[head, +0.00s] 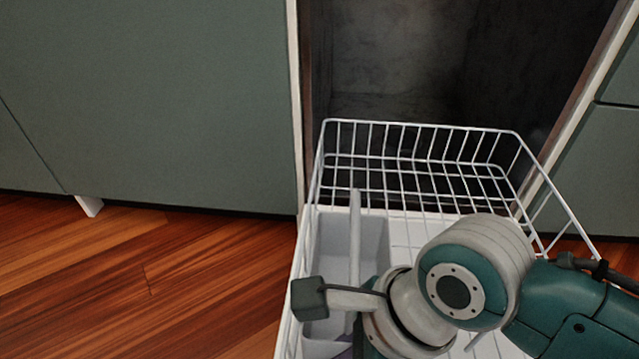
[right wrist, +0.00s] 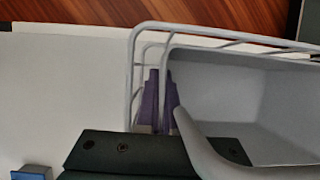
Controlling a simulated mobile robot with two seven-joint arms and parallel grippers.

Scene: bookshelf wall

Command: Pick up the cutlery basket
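The light grey cutlery basket (head: 377,247) stands in the left part of the white wire rack (head: 428,127), its upright handle (head: 355,225) rising from it. In the right wrist view the basket's hollow inside (right wrist: 222,95) fills the right side, and the curved handle (right wrist: 200,145) crosses the lower middle. In the head view my right arm hides most of these fingers. My left gripper is out of view.
The rack is pulled out of a dark open cavity (head: 395,60) between grey-green cabinet fronts (head: 150,100). Rack wires surround the basket closely. Wooden floor (head: 140,275) is clear to the left. My right arm covers the rack's lower right.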

